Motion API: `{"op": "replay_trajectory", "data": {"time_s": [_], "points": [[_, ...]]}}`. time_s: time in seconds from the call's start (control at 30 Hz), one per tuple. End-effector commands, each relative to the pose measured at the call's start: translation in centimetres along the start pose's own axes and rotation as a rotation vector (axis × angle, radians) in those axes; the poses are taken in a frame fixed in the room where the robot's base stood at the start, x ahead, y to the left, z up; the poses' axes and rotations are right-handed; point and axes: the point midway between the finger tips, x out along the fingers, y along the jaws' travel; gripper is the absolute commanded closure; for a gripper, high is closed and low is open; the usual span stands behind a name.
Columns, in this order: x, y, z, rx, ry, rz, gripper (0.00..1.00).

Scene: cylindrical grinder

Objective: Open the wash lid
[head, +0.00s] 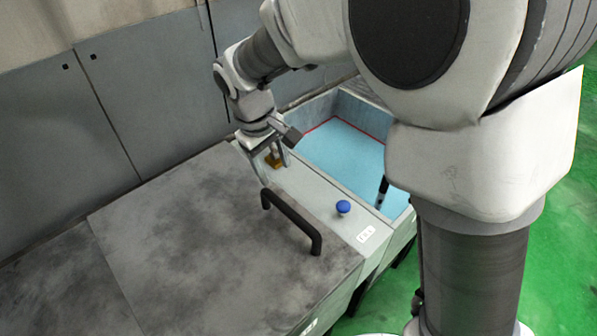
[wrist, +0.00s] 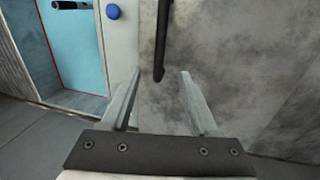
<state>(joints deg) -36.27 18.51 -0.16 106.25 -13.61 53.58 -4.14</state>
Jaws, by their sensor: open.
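The wash lid (head: 190,235) is a wide, mottled grey panel lying flat and shut; it fills the right of the wrist view (wrist: 215,60). A black bar handle (head: 292,222) stands on it near its right edge. My gripper (head: 268,158) is open and empty, beyond the handle's far end in the head view. In the wrist view, the handle's lower end (wrist: 160,55) appears in line with the gap between my fingertips (wrist: 160,76). I see no contact, and the depth between them is hard to judge.
A blue button (head: 343,207) sits on the pale strip beside the lid. Right of it is an open light-blue basin (head: 335,150) with a black-handled item (head: 382,190). Grey wall panels (head: 150,90) stand behind. Green floor (head: 570,200) shows at right.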

Motion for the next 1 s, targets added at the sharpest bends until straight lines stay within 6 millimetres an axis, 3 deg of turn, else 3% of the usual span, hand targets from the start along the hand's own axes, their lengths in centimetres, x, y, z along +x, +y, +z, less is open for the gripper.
{"op": "replay_trajectory", "data": {"time_s": [0.23, 0.7, 1.0], "points": [[2.3, -0.1, 0.1, -0.003, -0.006, 0.0, 0.39], [12.2, -0.1, 0.1, -0.002, -0.006, -0.001, 0.39], [16.4, 0.0, 0.0, -0.002, -0.004, 0.0, 0.39]]}}
